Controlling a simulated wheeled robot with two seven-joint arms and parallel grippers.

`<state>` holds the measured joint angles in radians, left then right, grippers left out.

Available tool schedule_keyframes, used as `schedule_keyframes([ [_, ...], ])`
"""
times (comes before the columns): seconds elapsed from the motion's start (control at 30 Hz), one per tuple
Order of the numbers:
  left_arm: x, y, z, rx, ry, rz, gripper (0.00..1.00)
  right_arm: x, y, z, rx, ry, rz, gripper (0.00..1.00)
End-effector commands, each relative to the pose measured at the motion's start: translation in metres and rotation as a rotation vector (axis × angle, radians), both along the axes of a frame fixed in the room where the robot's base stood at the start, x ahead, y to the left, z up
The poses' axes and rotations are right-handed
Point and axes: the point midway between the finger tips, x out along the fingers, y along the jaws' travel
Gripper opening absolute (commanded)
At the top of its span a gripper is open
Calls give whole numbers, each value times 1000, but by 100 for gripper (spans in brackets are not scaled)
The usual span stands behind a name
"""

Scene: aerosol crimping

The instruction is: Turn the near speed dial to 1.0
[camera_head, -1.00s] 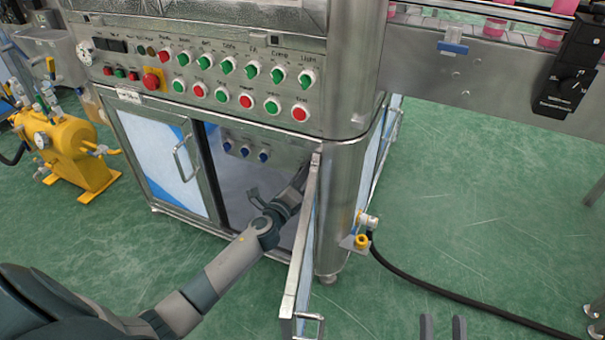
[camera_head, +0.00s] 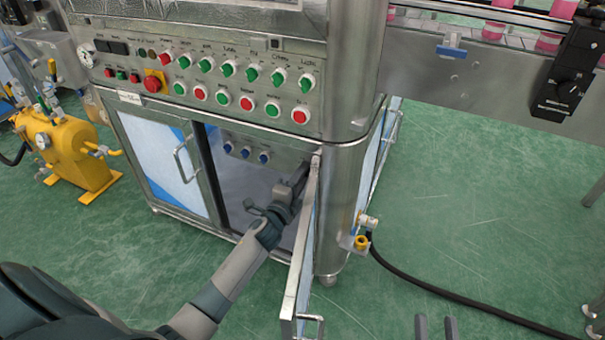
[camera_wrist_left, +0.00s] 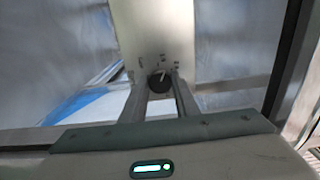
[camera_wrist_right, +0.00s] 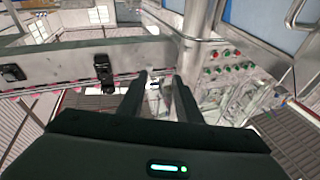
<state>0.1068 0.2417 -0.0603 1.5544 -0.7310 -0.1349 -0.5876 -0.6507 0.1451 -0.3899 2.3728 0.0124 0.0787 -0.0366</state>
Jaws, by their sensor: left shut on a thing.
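A black dial (camera_wrist_left: 159,82) with a light pointer mark sits on a pale plate (camera_wrist_left: 155,30) in the left wrist view. Its pointer leans up and slightly right, and small marks surround it, too blurred to read. My left gripper (camera_wrist_left: 160,84) is shut on this dial, a finger on each side. In the head view my left gripper (camera_head: 297,182) reaches into the open cabinet beside its door, and the dial is hidden there. My right gripper (camera_head: 436,327) is open and empty at the bottom of the head view; its fingers (camera_wrist_right: 162,78) also show apart in the right wrist view.
The open cabinet door (camera_head: 304,245) stands close to the right of my left arm. Blue knobs (camera_head: 245,152) line the cabinet's upper inside. Above is a panel of red and green buttons (camera_head: 222,98). A black box with a dial (camera_head: 566,88) hangs on the conveyor.

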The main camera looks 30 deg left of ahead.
Motion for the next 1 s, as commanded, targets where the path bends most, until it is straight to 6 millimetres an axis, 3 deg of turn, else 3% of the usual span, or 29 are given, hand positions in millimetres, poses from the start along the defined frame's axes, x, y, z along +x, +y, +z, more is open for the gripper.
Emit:
schedule_keyframes([
  [0.5,0,0,0,-388,-21,1,5,9,-10,-60,-108,326,6,31],
  [1.0,0,0,-1,-457,-25,1,5,8,-13,-75,-129,394,8,31],
])
